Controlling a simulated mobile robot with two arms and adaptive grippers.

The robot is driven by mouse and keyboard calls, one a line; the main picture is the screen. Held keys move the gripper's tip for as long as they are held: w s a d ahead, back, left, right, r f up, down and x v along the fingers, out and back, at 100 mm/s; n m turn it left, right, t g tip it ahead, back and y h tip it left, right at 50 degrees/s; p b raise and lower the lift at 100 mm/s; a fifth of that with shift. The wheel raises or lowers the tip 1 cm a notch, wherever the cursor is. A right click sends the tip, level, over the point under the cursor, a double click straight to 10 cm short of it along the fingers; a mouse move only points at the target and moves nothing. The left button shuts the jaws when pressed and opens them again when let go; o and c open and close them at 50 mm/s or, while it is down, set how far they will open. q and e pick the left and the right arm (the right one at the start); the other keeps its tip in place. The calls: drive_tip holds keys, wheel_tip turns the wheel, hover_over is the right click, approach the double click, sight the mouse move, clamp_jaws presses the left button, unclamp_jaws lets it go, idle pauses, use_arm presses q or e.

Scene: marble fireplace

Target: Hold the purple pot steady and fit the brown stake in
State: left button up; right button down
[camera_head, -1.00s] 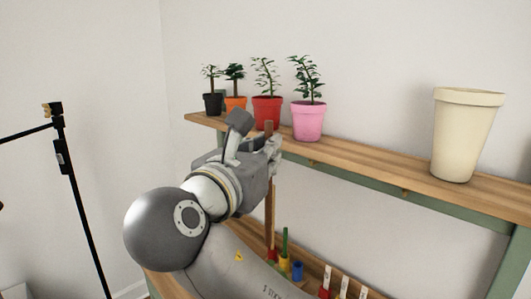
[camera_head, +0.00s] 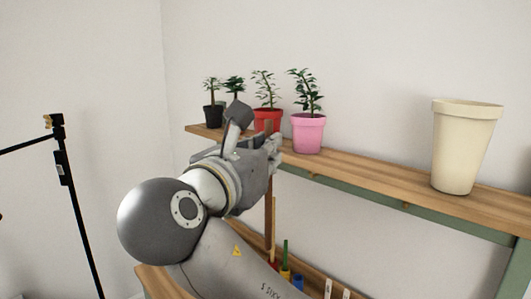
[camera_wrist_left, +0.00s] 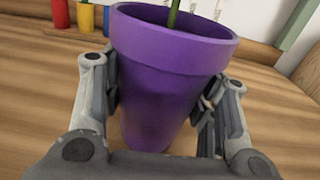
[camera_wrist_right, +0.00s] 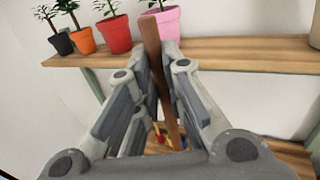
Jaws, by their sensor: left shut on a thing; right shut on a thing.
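The purple pot (camera_wrist_left: 160,90) stands upright on a wooden surface in the left wrist view, with a green stem rising from it. My left gripper (camera_wrist_left: 161,97) has its fingers against both sides of the pot and is shut on it. The brown stake (camera_wrist_right: 153,50) is long and thin. My right gripper (camera_wrist_right: 160,68) is shut on it, and the stake points up past the fingers. In the head view the stake (camera_head: 269,215) hangs near vertical below my right gripper (camera_head: 268,150). The purple pot and my left gripper are out of the head view.
A wooden shelf (camera_head: 365,173) holds black, orange, red and pink (camera_head: 308,133) potted plants and a large cream pot (camera_head: 465,148). Coloured sticks and small containers (camera_head: 285,272) stand on the lower level. A black stand (camera_head: 80,210) is at left.

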sight(267, 121)
drive_tip(key=shift+r, duration=3.75)
use_arm(q)
drive_tip(key=o, duration=1.3)
drive_tip(key=shift+c, duration=0.2)
